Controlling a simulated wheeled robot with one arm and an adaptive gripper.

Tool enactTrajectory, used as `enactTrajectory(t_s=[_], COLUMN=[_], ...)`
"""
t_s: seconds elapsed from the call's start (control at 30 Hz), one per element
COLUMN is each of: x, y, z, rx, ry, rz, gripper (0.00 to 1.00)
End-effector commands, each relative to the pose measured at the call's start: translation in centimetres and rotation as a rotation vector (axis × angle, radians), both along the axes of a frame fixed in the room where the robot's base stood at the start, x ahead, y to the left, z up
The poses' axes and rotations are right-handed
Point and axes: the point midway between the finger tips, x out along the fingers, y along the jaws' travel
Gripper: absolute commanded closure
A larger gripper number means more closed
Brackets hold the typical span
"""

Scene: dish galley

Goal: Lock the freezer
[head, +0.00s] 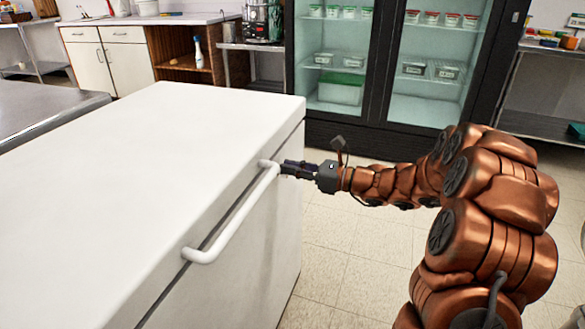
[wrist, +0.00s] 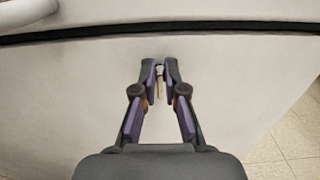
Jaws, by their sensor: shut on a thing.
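The white chest freezer (head: 150,170) fills the left and middle of the head view, with its lid down. A white bar handle (head: 232,222) runs along the lid's front edge. In the wrist view, the freezer's front face (wrist: 80,100) lies below a dark lid seam (wrist: 200,29), and part of the handle (wrist: 25,10) shows at top left. My gripper (head: 287,169) is at the front face near the handle's far end. In the wrist view, my gripper (wrist: 160,72) is shut on a small pale key-like piece (wrist: 159,88), mostly hidden between the fingertips.
A glass-door fridge (head: 385,70) with shelved tubs stands behind. A steel counter (head: 45,105) is at the left, and a wooden cabinet with white doors (head: 105,60) is at the back left. Open tiled floor (head: 345,245) lies in front of the freezer.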

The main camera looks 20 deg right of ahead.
Motion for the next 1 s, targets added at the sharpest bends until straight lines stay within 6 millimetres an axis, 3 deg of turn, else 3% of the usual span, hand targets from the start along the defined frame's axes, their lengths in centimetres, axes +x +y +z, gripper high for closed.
enactTrajectory(t_s=[0.47, 1.0], x=[-0.20, -0.82], y=[0.21, 0.66], z=[-0.06, -0.60], rx=[-0.063, -0.342], ry=[-0.093, -0.474], rz=[0.002, 0.000], gripper=[1.00, 1.00])
